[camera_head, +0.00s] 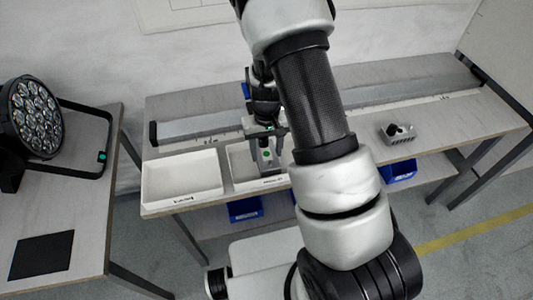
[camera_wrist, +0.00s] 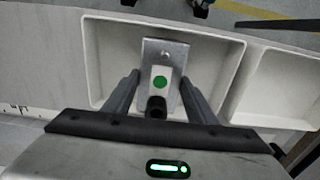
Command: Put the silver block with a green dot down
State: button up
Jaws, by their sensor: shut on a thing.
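The silver block with a green dot (camera_wrist: 160,72) is between the two fingers of my gripper (camera_wrist: 161,76) in the wrist view. The green dot faces the camera, and a flat silver plate with a round hole or stud shows at the block's far end. In the head view the block (camera_head: 268,156) is below my gripper (camera_head: 265,134), over or in a white tray (camera_head: 239,178) on the bench. I cannot tell whether it touches the tray floor. My arm hides the tray's right part in the head view.
A second, empty white tray (camera_head: 180,175) stands left of the first. A grey device (camera_head: 397,132) sits on the bench at right. A par lamp (camera_head: 36,118) and black mat (camera_head: 43,255) are on the left table.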

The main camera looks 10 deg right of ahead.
jog(key=shift+w+f, duration=0.1)
jog(key=shift+f, duration=0.6)
jog(key=shift+f, duration=0.15)
jog(key=o, duration=1.5)
notch_tip(320, 180, up, 12)
jog(key=p, duration=0.1)
notch_tip(320, 180, up, 16)
jog(key=r+t+y, duration=0.1)
jog(key=t, duration=0.2)
send_over(266, 153)
jog(key=s+a, duration=0.1)
jog(key=s, duration=0.5)
jog(key=s+r+t, duration=0.1)
jog(key=s+r, duration=0.2)
jog(key=s, duration=0.1)
jog(key=s+r, duration=0.2)
jog(key=s, duration=0.2)
jog(key=s+d+r+t+h, duration=0.1)
jog(key=s+r, duration=0.2)
jog(key=s, duration=0.1)
jog(key=shift+s+r+t, duration=0.3)
jog(key=shift+s, duration=0.1)
